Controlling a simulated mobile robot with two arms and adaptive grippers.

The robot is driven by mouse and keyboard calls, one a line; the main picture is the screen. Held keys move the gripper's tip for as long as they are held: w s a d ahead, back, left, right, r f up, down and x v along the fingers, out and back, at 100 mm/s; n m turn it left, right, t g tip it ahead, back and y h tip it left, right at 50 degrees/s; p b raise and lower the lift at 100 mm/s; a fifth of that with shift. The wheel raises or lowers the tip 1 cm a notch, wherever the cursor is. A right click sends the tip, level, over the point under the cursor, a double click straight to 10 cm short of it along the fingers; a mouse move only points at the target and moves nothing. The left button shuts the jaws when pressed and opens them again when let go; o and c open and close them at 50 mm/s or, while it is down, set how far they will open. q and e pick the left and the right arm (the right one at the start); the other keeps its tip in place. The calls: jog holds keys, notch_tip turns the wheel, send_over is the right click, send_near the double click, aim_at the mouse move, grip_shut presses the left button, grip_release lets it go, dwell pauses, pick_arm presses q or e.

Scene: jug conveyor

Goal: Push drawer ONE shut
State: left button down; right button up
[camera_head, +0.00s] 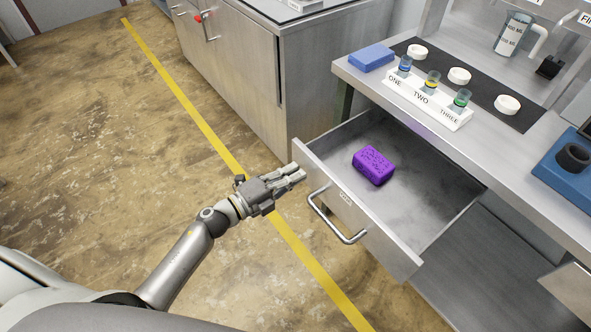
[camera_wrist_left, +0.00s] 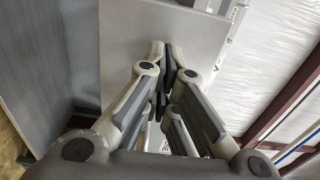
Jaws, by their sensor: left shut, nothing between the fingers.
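The drawer (camera_head: 361,207) under the workbench stands pulled out, with its bar handle (camera_head: 335,217) on the front panel. A small label on the front is too small to read surely. A purple block (camera_head: 374,165) with markings lies inside the drawer. My left gripper (camera_head: 301,174) is shut and empty, its fingertips at the left end of the drawer front, near the top edge. I cannot tell whether they touch it. In the left wrist view the closed fingers (camera_wrist_left: 168,50) point at a flat grey panel. My right gripper is not in view.
The workbench (camera_head: 505,187) carries a blue block (camera_head: 371,58), a white rack (camera_head: 425,99) marked ONE, TWO, THREE with vials, white round lids and a jug (camera_head: 512,33). A metal cabinet (camera_head: 240,75) stands left of the drawer. The floor before the drawer is clear.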

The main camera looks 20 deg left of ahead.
pick_arm(q)
jog(key=shift+w+d, duration=0.25)
jog(key=shift+w, duration=0.1)
jog(key=shift+w, duration=0.1)
